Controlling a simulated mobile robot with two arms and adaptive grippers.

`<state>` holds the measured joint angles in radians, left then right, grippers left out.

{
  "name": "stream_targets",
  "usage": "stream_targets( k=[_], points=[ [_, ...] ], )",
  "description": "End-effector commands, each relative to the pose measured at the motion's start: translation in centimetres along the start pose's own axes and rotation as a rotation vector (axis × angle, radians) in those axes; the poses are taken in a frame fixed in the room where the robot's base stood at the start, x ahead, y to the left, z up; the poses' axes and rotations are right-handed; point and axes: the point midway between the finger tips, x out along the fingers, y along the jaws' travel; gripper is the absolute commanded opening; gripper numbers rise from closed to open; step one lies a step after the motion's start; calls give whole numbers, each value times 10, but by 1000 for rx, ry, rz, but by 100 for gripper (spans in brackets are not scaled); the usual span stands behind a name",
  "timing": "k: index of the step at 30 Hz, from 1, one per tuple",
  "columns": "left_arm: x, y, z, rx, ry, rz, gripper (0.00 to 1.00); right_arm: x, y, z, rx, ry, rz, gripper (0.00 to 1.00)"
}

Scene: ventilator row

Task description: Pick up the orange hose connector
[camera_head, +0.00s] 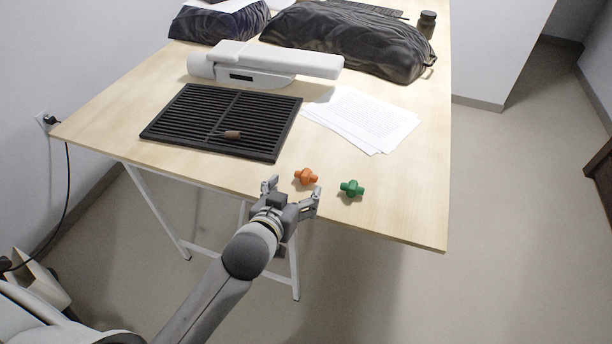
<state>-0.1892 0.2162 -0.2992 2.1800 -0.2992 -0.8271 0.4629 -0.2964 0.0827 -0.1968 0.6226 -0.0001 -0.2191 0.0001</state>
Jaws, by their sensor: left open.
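The orange hose connector (305,177) lies on the wooden table (400,213) close to its front edge. A green connector (351,188) of similar shape lies to its right, a short gap apart. My left gripper (294,188) is at the table's front edge, just on the near side of the orange connector. Its two fingers are spread open and nothing is between them that I can make out. Whether a finger touches the connector cannot be told. My right gripper is not in view.
A black slatted grille (190,127) with a small brown piece (231,134) on it lies behind to the left. Papers (364,122), a white device (262,66), dark covered bundles (350,40) and a dark jar (427,22) are farther back. The table's right front is clear.

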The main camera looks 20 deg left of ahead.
Motion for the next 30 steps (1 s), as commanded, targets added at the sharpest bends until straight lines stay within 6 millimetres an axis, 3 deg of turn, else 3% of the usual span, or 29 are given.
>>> stream_targets(
  k=[9,17,24,30],
  points=[
    [43,-1,-1,1,1,-1,79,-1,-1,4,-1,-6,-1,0],
    [57,-2,-2,1,0,-1,79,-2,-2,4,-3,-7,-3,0],
    [87,-4,-7,1,-1,-1,79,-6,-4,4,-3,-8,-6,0],
    [102,-4,-6,1,-1,0,79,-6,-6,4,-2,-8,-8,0]
  ],
)
